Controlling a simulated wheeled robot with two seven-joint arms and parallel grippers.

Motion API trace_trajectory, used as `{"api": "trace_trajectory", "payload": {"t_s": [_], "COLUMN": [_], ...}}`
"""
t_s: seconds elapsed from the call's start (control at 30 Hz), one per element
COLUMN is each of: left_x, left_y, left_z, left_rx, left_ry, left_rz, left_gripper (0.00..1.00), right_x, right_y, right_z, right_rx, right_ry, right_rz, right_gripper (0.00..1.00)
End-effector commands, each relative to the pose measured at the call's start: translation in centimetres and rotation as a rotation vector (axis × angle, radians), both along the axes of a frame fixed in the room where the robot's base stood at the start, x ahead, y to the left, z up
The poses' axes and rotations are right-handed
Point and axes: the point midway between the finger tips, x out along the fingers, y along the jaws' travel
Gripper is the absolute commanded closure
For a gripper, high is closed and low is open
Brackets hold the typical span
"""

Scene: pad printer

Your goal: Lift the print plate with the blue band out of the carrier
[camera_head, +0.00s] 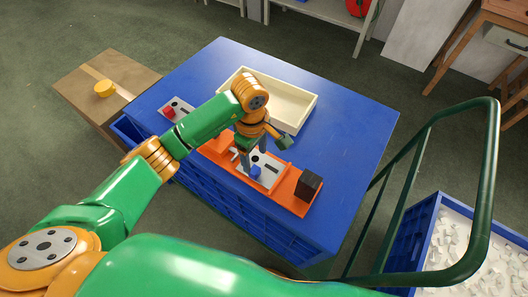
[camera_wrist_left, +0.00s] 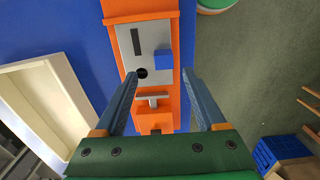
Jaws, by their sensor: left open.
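The print plate with the blue band (camera_head: 270,163) is a grey plate carrying a blue block, a dark slot and a round dark hole. It lies in the orange carrier (camera_head: 297,205) on the blue table. In the left wrist view the plate (camera_wrist_left: 130,65) lies flat in the carrier (camera_wrist_left: 122,9), beyond the fingertips. My left gripper (camera_head: 253,155) is open and empty, pointing down over the carrier. In the left wrist view its fingers (camera_wrist_left: 160,74) are spread to either side of the plate's near end. I cannot tell how high they are. My right gripper is not in view.
A cream tray (camera_head: 301,113) stands behind the carrier. Another grey plate with a red block (camera_head: 169,112) lies at the table's left. A dark block (camera_head: 309,184) stands on the carrier's right end. The blue table (camera_head: 352,125) is clear on the right.

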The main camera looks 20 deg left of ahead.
Motion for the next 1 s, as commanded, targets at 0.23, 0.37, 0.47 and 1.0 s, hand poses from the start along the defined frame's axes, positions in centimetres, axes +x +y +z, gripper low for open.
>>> {"api": "trace_trajectory", "payload": {"t_s": [0.23, 0.37, 0.47, 1.0], "left_x": [-0.3, -0.3, -0.2, -0.2], "left_y": [0.2, 0.1, 0.1, 0.1], "left_z": [-3.1, -5.9, -6.9, -7.0], "left_rx": [0.01, 0.007, 0.009, 0.007], "left_ry": [0.009, 0.006, 0.003, 0.001], "left_rz": [0.002, 0.002, 0.001, 0.0], "left_gripper": [0.28, 0.28, 0.28, 1.0], "right_x": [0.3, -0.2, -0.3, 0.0], "right_y": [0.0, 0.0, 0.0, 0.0], "right_z": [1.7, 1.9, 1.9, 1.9], "right_rx": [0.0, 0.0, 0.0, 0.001], "right_ry": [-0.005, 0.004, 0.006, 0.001], "right_rz": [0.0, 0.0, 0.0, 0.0], "right_gripper": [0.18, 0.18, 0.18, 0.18]}}
